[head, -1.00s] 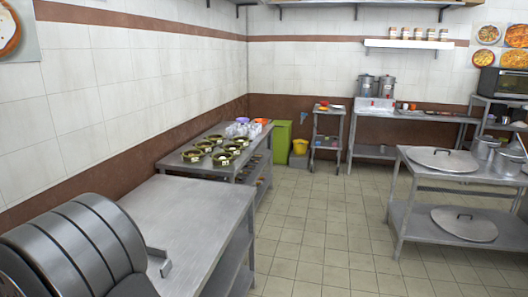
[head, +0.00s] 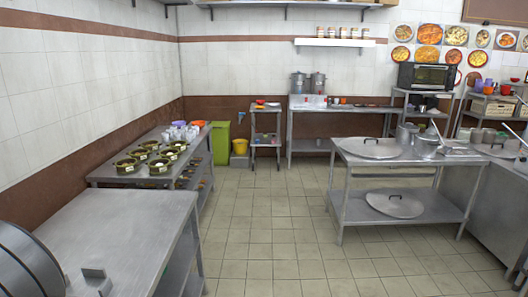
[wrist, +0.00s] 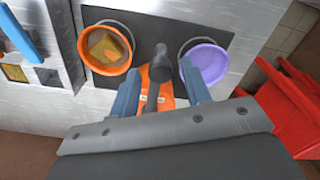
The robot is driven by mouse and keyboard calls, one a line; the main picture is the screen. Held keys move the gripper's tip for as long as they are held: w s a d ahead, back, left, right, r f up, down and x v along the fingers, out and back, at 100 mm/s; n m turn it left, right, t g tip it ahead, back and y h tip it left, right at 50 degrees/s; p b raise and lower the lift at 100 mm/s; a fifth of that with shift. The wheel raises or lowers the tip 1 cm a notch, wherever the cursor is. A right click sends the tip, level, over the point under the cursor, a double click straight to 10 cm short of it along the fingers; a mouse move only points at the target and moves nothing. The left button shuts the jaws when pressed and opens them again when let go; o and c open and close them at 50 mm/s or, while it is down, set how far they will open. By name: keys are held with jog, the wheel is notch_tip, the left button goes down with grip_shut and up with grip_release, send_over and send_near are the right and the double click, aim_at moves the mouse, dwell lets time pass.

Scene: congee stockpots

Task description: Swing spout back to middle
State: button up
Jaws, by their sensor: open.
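In the wrist view, my gripper (wrist: 160,90) is open, with a blue-grey finger on each side. Between the fingers is a dark grey bar with a rounded head (wrist: 158,66), which looks like the spout. It points between two buckets. I cannot tell whether either finger touches it. The orange bucket (wrist: 107,49) on the left has something yellow-brown inside. The purple bucket (wrist: 205,62) is on the right. An orange object with a pale label (wrist: 165,97) shows below the bar, partly hidden. The head view shows neither the gripper nor the spout.
In the wrist view, a red object (wrist: 288,105) lies right of the gripper, and a blue bar (wrist: 17,36) at upper left. In the head view, steel tables (head: 125,235) stand left, and a table with lids (head: 350,160) stands right. Tiled floor between is open.

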jog(key=shift+r, duration=3.4)
jog(key=shift+f, duration=0.1)
jog(key=shift+f, duration=3.4)
jog(key=shift+o, duration=0.3)
jog(key=o, duration=1.2)
jog(key=d+r+m+y, duration=0.3)
jog(key=r+m+y, duration=0.2)
jog(key=r, duration=1)
jog(key=x, duration=1)
jog(key=shift+d+f, duration=0.15)
jog(key=shift+d, duration=0.1)
